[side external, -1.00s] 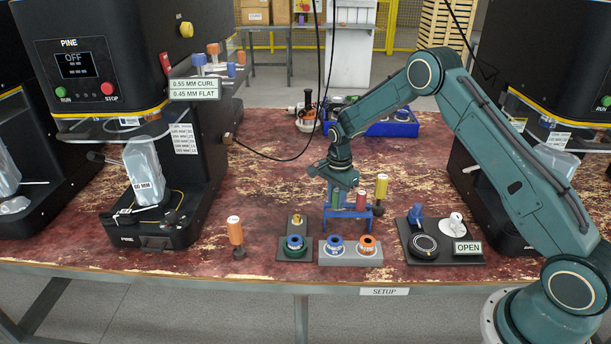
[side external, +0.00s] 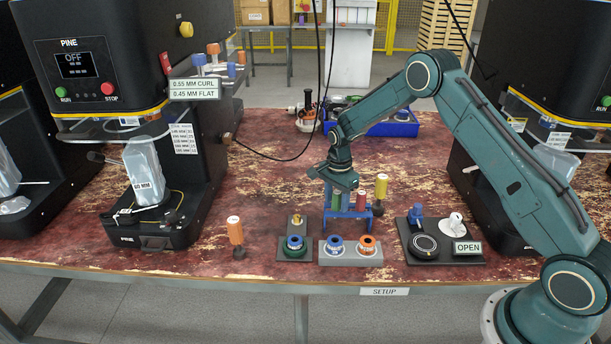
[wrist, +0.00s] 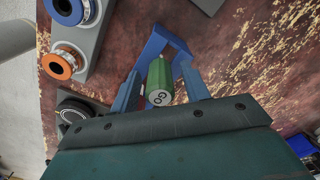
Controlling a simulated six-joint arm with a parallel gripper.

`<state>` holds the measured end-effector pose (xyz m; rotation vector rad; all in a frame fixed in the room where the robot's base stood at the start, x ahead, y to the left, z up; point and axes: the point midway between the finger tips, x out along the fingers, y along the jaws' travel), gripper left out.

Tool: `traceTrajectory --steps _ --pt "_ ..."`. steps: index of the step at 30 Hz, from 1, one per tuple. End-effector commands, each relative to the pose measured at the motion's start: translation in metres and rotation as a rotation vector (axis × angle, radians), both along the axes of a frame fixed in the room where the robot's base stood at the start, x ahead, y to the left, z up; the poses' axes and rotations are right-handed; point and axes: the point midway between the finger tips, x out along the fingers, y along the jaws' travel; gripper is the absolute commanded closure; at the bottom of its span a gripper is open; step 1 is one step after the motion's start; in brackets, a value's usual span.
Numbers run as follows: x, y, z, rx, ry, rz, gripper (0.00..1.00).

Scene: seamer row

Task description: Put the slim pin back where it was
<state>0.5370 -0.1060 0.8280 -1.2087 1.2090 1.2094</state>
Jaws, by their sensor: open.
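A green pin (wrist: 159,82) marked "GO" stands between my gripper's two blue fingers in the wrist view. My gripper (wrist: 160,92) is open, with a finger on each side of the green pin. In the side view my gripper (side external: 345,203) is low over a blue rack (side external: 377,211), and the green pin (side external: 347,200) is partly hidden behind it. I cannot tell which is the slim pin.
A grey block with blue and orange rings (side external: 350,258) lies in front of the rack. A black plate (side external: 462,259) with an "OPEN" sign is at the right.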

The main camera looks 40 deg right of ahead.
Motion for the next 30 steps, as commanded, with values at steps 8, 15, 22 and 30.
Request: traceTrajectory --steps 8,15,22,30 --pt "0.001 0.0 0.022 -0.001 -0.003 0.0 0.54" --pt "0.001 0.0 0.059 -0.001 -0.004 0.0 0.54" --pt "0.0 0.0 0.097 -0.001 -0.003 0.0 0.54" --pt "0.0 0.0 0.123 -0.001 -0.001 0.001 0.54"
